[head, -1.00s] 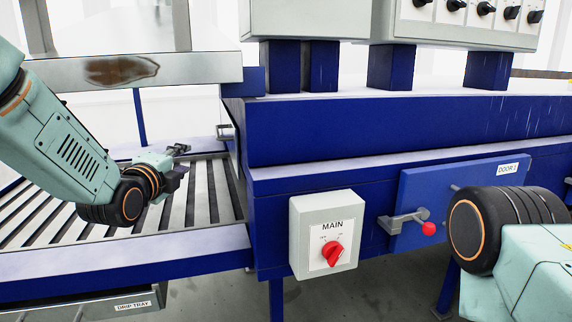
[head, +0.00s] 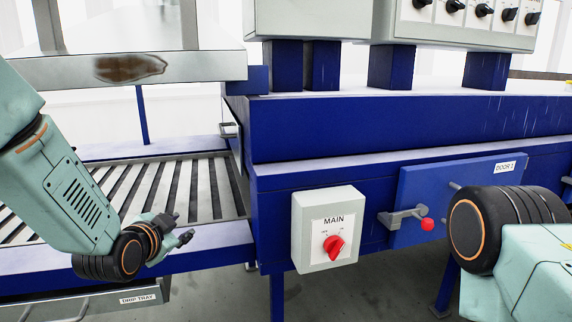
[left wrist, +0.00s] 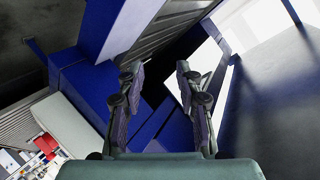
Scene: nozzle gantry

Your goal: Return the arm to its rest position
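My left arm comes in from the left in the head view. Its gripper (head: 182,228) is in front of the slatted bed's right part, near the blue front rail, with its fingers pointing right. In the left wrist view the two fingers of the left gripper (left wrist: 158,70) stand apart with nothing between them, so it is open and empty. My right arm shows at the right edge of the head view, as a black ringed joint and a pale green link. Its gripper is out of frame.
A MAIN switch box (head: 309,240) with a red knob is on the blue machine's front (head: 330,130). DOOR 1 (head: 448,192) has a red-tipped handle (head: 407,217). The slatted bed (head: 205,190) lies left, with the drip tray (head: 150,297) below. A stained grey hood (head: 195,67) hangs above.

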